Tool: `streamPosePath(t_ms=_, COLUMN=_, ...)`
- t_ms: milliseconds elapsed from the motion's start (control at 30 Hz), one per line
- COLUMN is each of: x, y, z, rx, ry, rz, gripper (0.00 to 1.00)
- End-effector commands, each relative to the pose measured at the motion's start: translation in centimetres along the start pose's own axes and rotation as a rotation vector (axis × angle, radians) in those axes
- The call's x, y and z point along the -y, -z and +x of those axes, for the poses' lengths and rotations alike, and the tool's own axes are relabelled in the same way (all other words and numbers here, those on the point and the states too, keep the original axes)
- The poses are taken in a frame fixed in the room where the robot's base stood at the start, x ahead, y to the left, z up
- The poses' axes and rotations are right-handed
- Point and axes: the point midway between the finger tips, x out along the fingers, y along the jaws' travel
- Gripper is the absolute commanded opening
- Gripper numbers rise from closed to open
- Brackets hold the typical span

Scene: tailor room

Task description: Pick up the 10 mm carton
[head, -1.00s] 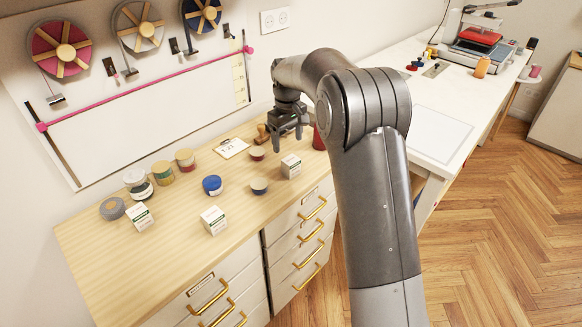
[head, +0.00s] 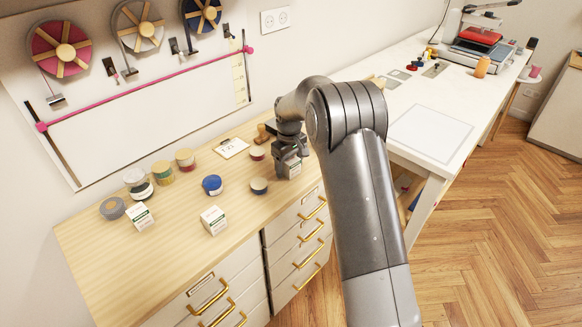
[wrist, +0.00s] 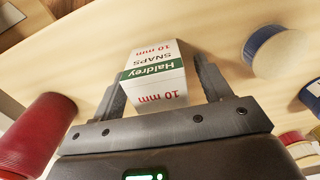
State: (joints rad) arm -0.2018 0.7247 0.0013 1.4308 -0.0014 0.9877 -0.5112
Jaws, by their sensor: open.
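The 10 mm carton (wrist: 155,75) is a small white box with a green band and red "10 mm" print. In the wrist view it stands between the two open fingers of my gripper (wrist: 158,85), with a gap visible at least on the right side. In the head view my gripper (head: 288,168) is low over the right end of the wooden cabinet top, around the carton (head: 293,166), which it partly covers. Two similar white cartons stand to the left, one at the front middle (head: 214,220) and one further left (head: 139,216); their print is too small to read.

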Motion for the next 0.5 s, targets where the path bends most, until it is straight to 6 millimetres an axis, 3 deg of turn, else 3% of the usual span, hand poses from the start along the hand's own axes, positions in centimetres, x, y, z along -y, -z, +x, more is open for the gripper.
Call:
streamPosePath(t_ms=167, x=-0.01, y=0.02, z=-0.06, rx=-0.001, ry=0.0, rz=0.0, gripper=0.7)
streamPosePath(t_ms=500, x=-0.01, y=0.03, z=-0.1, rx=-0.002, ry=0.0, rz=0.001, gripper=0.42)
